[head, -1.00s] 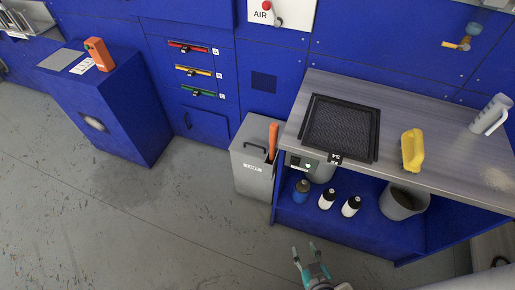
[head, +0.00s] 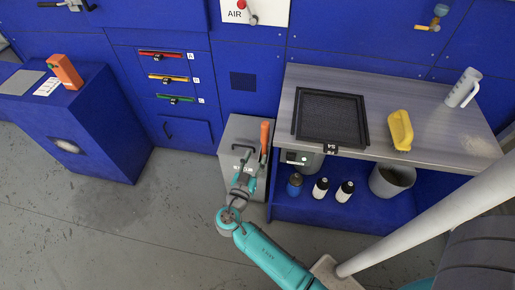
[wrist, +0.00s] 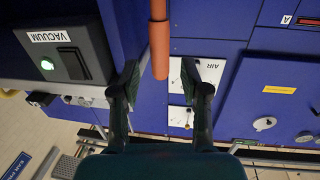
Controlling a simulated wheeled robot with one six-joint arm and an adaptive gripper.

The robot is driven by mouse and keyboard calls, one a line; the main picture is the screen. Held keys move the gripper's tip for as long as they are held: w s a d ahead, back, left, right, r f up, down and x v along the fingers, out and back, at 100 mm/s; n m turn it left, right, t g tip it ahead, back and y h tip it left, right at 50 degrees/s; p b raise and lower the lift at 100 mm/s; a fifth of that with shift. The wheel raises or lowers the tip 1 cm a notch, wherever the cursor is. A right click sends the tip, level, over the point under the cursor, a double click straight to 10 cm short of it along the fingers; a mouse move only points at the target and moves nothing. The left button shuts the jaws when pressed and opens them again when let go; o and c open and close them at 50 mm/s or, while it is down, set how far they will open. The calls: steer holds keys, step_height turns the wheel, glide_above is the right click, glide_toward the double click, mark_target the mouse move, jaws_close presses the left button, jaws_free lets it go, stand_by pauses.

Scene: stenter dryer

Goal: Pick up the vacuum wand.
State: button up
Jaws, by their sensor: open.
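My gripper (head: 246,181) is open and empty, in front of the bin and below the wand's top in the picture. Its two spread fingers (wrist: 159,80) show in the wrist view, one on each side of the wand's line.
A dark control box labelled VACUUM (wrist: 70,55) with a lit green button is close to the left finger in the wrist view. The worktable (head: 440,120) holds a black framed screen (head: 331,118) and a yellow scoop (head: 400,130). Open floor (head: 130,225) lies left.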

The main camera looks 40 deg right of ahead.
mark_target(263, 140)
steer(key=x, duration=0.5)
steer(key=shift+w+d, duration=0.15)
steer(key=shift+f+x, duration=0.1)
steer(key=shift+x, duration=1.2)
steer(key=shift+f+x, duration=0.15)
steer(key=shift+x, duration=1.15)
jaws_close()
